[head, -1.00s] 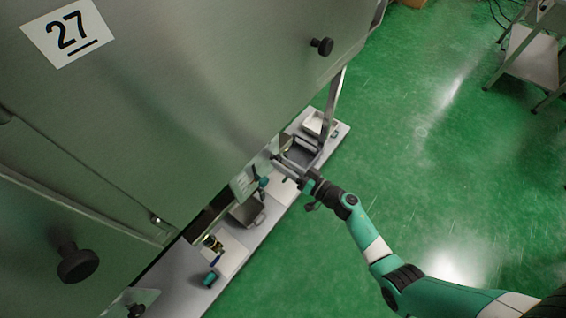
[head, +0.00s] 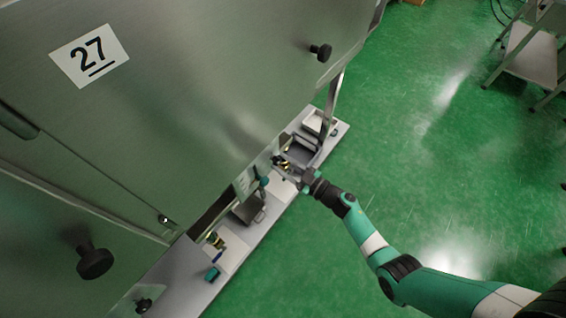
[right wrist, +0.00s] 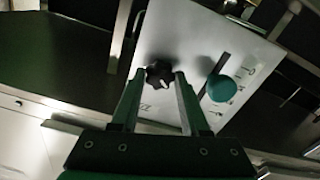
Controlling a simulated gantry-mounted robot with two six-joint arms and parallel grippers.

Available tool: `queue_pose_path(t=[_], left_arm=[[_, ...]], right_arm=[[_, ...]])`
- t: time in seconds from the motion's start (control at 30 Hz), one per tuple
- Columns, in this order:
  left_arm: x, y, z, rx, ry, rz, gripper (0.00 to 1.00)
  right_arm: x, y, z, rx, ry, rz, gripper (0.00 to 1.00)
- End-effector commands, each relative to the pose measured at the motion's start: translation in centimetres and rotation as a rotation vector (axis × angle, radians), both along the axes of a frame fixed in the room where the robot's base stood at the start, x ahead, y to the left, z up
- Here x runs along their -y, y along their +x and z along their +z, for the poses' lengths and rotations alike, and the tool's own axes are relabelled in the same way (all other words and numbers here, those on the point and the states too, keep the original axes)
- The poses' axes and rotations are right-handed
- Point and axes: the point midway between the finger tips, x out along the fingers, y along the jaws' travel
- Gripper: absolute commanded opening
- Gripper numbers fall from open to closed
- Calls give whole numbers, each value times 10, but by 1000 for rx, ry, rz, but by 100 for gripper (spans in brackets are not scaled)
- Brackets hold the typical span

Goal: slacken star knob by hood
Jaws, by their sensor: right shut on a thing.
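The black star knob (right wrist: 159,73) sits on a pale plate (right wrist: 190,38) in the right wrist view. My right gripper (right wrist: 160,76) has its two fingers on either side of the knob and is shut on it. In the head view my right gripper (head: 281,163) reaches in under the hood (head: 200,90) edge, and the knob cannot be made out there. My left gripper is not in view.
A teal round knob (right wrist: 221,88) stands on the same plate, right of the star knob, by a dark slot and scale marks. Below the hood a grey bench (head: 262,220) holds several small items.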

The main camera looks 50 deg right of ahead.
Motion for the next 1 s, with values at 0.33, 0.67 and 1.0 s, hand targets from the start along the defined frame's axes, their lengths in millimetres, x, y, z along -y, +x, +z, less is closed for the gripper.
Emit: queue_pose_path(t=[0.33, 0.67, 1.0], left_arm=[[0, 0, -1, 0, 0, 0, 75], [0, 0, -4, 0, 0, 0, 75], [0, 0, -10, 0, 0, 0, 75]], right_arm=[[0, 0, 0, 33, -324, 0, 0], [0, 0, -1, 66, -638, 0, 0], [0, 0, -1, 98, -959, 1, 0]])
